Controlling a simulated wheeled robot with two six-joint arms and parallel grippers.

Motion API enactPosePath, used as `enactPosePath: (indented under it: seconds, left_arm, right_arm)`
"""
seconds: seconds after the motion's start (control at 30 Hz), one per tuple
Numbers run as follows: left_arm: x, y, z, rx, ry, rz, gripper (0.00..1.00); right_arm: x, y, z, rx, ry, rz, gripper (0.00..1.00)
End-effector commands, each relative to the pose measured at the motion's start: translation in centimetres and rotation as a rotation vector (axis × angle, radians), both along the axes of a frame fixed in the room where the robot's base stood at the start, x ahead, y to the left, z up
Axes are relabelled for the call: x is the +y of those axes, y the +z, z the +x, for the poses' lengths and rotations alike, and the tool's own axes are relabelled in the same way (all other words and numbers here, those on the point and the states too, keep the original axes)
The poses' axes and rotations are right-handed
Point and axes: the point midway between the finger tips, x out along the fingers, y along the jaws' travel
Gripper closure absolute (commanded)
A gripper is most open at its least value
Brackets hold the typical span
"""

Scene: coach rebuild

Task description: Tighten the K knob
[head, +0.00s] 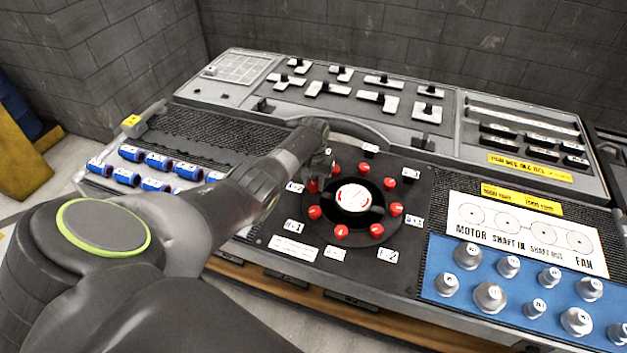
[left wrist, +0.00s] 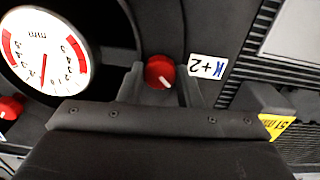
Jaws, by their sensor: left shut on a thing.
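The K knob (left wrist: 160,71) is red with a white pointer line and sits beside a white label (left wrist: 208,68) reading K+2, upside down in the left wrist view. The pointer slants toward the lower right there. My left gripper (left wrist: 160,84) has one finger on each side of the knob and is shut on it. In the head view my left gripper (head: 325,168) is at the upper left of the ring of red knobs, and it hides part of that area. The round white dial (head: 353,198) is in the ring's middle. My right gripper is out of view.
Other red knobs (head: 376,230) stand close around the dial. Blue cylinders (head: 157,161) lie to the left, and grey knobs (head: 489,297) stand on a blue panel at the right. A raised rear console (head: 300,105) with black switches runs behind.

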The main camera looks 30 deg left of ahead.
Motion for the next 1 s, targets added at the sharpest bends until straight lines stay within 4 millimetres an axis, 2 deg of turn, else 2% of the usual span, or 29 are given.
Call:
enactPosePath:
  seconds: [0.6,1.0]
  left_arm:
    - [-0.02,0.09,0.1,-0.003,-0.569,0.0,0.91]
    - [-0.01,0.09,0.11,-0.003,-0.799,0.001,0.91]
  right_arm:
    - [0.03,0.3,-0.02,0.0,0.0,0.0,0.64]
    - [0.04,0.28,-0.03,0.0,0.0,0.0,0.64]
